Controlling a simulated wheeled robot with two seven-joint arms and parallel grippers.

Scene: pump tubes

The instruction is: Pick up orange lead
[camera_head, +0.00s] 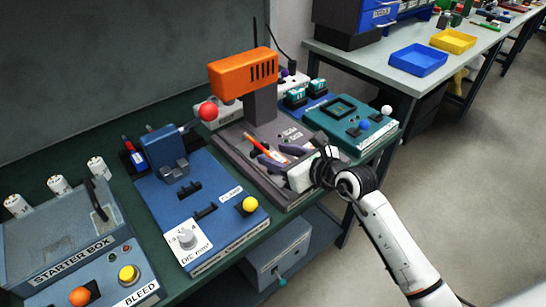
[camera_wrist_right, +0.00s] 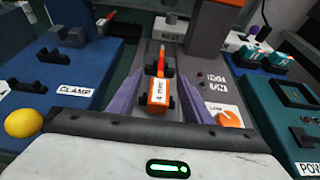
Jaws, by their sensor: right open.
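The orange lead (camera_wrist_right: 157,92) shows in the right wrist view as an orange block marked "4 mm²" with a thin red-orange length reaching away from it. It lies along the grey press base (camera_head: 231,152) under the orange press head (camera_head: 243,75). In the head view, its orange length (camera_head: 255,143) shows left of my right gripper (camera_head: 281,156). That gripper also shows in the wrist view (camera_wrist_right: 159,92), with its two purple fingers open on either side of the lead and apart from it. Part of the lead is hidden by the gripper in the head view. My left gripper is not in view.
The blue clamp unit (camera_head: 217,224) with a yellow knob (camera_head: 250,204) stands to the left, and the starter box (camera_head: 50,236) farther left. A teal unit (camera_head: 340,137) stands close on the right.

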